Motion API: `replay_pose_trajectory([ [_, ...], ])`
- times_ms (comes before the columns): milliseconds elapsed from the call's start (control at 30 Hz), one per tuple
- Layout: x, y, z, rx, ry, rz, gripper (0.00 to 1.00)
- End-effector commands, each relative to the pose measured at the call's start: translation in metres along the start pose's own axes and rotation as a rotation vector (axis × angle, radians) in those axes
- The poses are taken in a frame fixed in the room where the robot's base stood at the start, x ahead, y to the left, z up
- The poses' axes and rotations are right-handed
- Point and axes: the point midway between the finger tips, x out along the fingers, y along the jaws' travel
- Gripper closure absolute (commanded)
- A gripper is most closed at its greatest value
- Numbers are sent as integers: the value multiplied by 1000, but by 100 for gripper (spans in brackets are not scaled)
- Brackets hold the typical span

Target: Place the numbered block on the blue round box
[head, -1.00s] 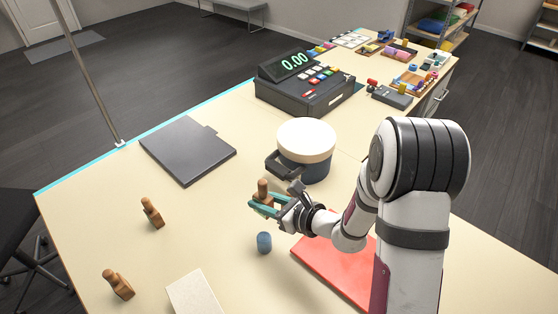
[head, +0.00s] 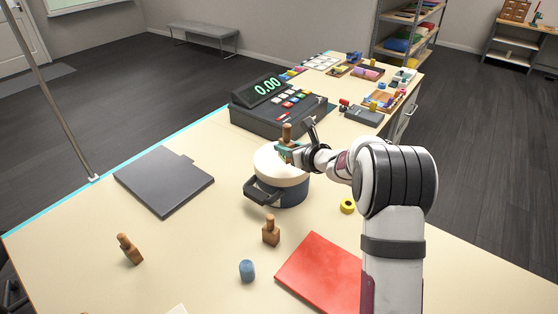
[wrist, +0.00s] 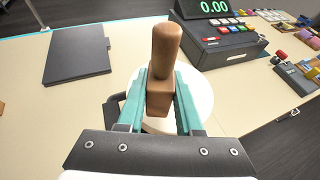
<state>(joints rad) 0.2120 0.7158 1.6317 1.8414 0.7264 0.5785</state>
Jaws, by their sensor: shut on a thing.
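My gripper (head: 288,151) is shut on a brown wooden block with a rounded upright handle (head: 287,132). The held block shows between the teal fingers in the wrist view (wrist: 163,70); no number can be seen on it. The dark blue round box (head: 290,193) has a cream lid (head: 268,163) and a dark side handle. The held block is over the far part of the lid in the head view; whether it touches the lid cannot be told. Similar wooden blocks stand on the table, one near the box (head: 271,232) and one at the left (head: 129,250).
A blue cylinder (head: 247,271), a red folder (head: 322,272) and a yellow ring (head: 347,206) lie in front of the box. A dark flat panel (head: 164,181) lies left. A cash register (head: 278,106) stands behind the box.

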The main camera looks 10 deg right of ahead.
Motion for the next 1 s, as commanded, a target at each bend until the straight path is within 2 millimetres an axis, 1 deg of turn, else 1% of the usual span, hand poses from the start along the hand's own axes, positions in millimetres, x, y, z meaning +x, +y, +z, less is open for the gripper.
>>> replay_pose_trajectory([
  [33,9,6,-3,1,2,3,100],
  [133,20,12,-7,1,1,2,100],
  [300,34,13,-37,2,2,0,100],
  [367,36,13,-42,2,2,0,100],
  [700,38,13,-45,1,0,0,100],
  [733,37,13,-45,0,-1,0,60],
  [867,37,13,-45,0,0,0,37],
  [1000,37,13,-45,0,0,0,36],
])
